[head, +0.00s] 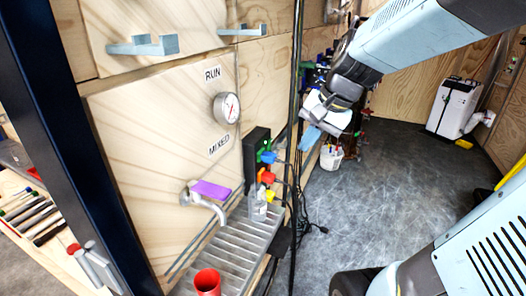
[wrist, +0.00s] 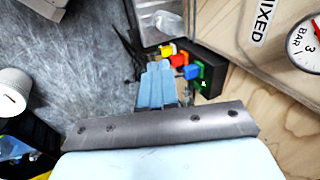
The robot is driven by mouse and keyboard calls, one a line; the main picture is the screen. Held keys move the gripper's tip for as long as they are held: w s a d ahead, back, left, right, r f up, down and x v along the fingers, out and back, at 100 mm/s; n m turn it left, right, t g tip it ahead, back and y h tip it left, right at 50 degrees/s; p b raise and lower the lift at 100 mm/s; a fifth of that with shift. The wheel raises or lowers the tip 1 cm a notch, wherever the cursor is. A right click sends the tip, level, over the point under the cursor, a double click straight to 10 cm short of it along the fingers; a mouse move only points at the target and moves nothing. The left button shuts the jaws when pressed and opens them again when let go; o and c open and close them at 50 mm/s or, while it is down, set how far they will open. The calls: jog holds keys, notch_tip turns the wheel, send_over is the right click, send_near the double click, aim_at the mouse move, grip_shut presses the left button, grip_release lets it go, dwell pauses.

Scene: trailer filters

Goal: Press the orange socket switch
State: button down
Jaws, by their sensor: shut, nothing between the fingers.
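A black socket box (head: 257,150) stands against the plywood wall, with green, blue, red-orange and yellow plugs or switches along its face. The red-orange piece (head: 266,177) sits between the blue and yellow ones; it also shows in the wrist view (wrist: 178,60). I cannot tell which small part is the orange switch itself. My gripper (head: 309,138) is in the air to the right of the box, apart from it. In the wrist view its light-blue fingers (wrist: 158,70) are together and empty, with the coloured row just to their right.
A tap (head: 208,202) with a purple handle and a grey slatted drain tray (head: 228,250) are below left, with a red cup (head: 207,282) on the tray. Black cables hang by the box, behind a thin dark pole (head: 296,80). A gauge (head: 227,108) is on the wall. Grey floor lies open at right.

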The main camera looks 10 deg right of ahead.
jog(key=w+d+f+m+t+y, duration=0.1)
jog(key=w+d+f+m+y, duration=0.1)
jog(key=w+d+f+m, duration=0.3)
jog(key=w+d+f+m+t+y, duration=0.1)
jog(key=w+d+f+m, duration=0.5)
jog(key=w+f+m, duration=0.6)
jog(key=w+m+y, duration=0.1)
jog(key=w, duration=0.3)
jog(key=shift+w+t+y, duration=0.15)
jog(key=shift+t+y, duration=0.15)
jog(key=shift+y, duration=0.1)
jog(key=shift+f, duration=0.15)
jog(key=w+a+r+x, duration=0.1)
jog(key=r+x, duration=0.1)
jog(key=x, duration=1)
jog(key=shift+w+a, duration=0.2)
jog(key=shift+a, duration=0.3)
